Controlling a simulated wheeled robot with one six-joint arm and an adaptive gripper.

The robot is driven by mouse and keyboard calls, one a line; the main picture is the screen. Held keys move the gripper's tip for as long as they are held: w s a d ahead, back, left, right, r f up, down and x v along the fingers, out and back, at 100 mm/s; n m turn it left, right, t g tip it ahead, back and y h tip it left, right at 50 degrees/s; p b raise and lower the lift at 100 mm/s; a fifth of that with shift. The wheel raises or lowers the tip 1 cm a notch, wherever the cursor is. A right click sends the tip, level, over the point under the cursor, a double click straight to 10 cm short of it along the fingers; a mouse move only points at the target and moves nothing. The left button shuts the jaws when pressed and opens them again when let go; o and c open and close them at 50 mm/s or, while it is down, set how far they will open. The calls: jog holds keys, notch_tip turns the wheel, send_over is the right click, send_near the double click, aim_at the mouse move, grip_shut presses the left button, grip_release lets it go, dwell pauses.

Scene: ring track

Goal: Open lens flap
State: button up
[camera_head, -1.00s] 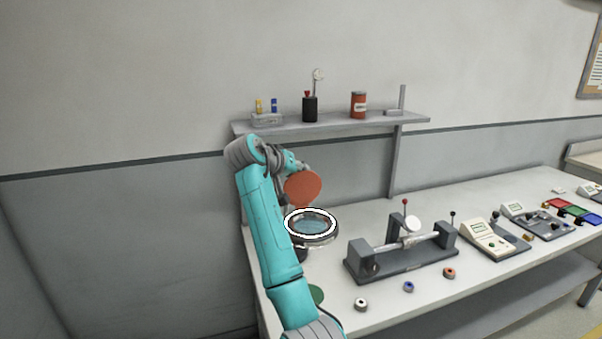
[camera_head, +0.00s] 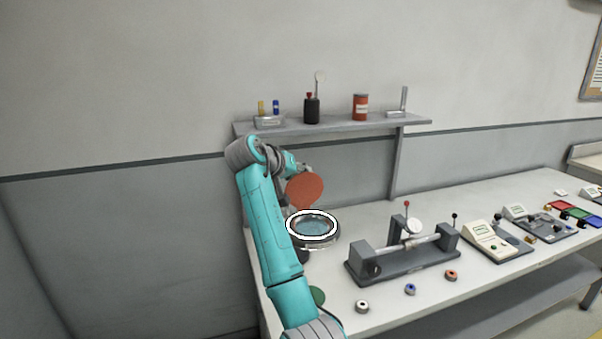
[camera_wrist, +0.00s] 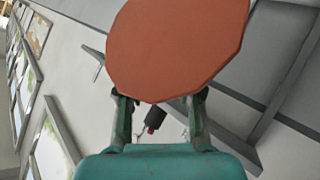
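The lens flap, an orange-red disc (camera_head: 305,190), stands raised and tilted above the white-rimmed magnifier lens (camera_head: 313,226) at the left end of the bench. The lens glass is uncovered and looks bluish. In the wrist view the flap (camera_wrist: 178,45) fills the top middle. My gripper (camera_wrist: 160,98) is just below the flap's edge, with its two fingers apart and nothing held between them. The flap hides the fingertips in part, and I cannot tell whether they touch it.
A shelf (camera_head: 350,124) above holds a black bottle (camera_head: 311,109) and a red can (camera_head: 360,107). Right of the lens stands a grey dial-gauge fixture (camera_head: 400,262). Several small rings lie along the bench's front edge. Instruments stand farther right.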

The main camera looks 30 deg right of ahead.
jog(key=shift+o, duration=0.7)
jog(key=shift+f, duration=0.85)
jog(key=shift+g, duration=0.3)
jog(key=shift+s+r, duration=0.1)
jog(key=v, duration=1.2)
jog(key=shift+a+r, duration=0.25)
jog(key=shift+r, duration=0.15)
jog(key=shift+s, duration=0.1)
